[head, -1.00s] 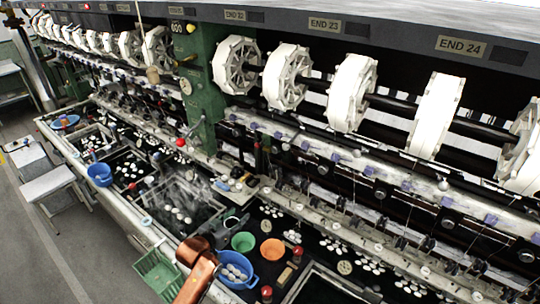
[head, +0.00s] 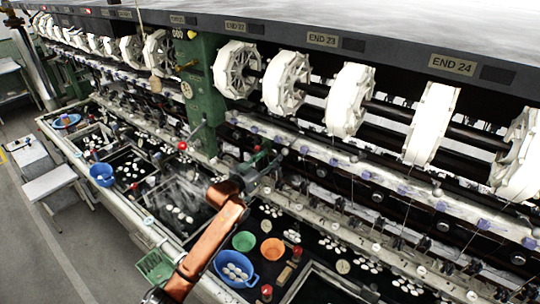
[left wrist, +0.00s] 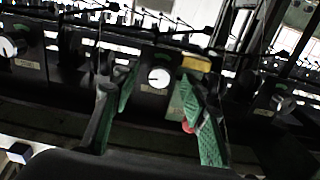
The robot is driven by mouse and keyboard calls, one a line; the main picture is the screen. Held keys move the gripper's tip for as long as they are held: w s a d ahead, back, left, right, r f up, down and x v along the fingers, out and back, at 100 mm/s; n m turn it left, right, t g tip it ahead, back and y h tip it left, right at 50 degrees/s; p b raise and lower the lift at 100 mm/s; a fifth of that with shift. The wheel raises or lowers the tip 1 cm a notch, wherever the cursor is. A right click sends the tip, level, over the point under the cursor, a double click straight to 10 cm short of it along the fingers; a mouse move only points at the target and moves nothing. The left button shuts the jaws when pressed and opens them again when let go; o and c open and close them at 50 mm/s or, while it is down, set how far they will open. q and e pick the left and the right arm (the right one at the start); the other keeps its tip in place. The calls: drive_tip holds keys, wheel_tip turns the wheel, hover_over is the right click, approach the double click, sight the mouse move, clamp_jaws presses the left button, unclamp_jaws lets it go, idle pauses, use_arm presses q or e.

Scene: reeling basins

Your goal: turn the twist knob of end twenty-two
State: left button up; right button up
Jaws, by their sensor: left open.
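The END 22 label (head: 236,27) is on the machine's upper beam in the head view. My left gripper (head: 268,165) is raised over the basins, close to the machine's front rail below that label. The green fingers of my left gripper (left wrist: 160,98) are open, one each side of the knob in the picture. I cannot tell whether they touch it. In the head view my gripper hides this knob. My right gripper is not in view.
Other knobs show left (left wrist: 9,46) and right (left wrist: 284,103) in the left wrist view. Below my arm in the head view are a green bowl (head: 243,241), an orange bowl (head: 272,250) and a blue basin (head: 250,280). White reels (head: 287,82) hang above.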

use_arm(q)
drive_tip(key=shift+w+d+f, duration=0.1)
drive_tip(key=shift+w+d, duration=0.05)
drive_tip(key=shift+w, duration=0.05)
drive_tip(key=shift+c, duration=0.5)
clamp_jaws()
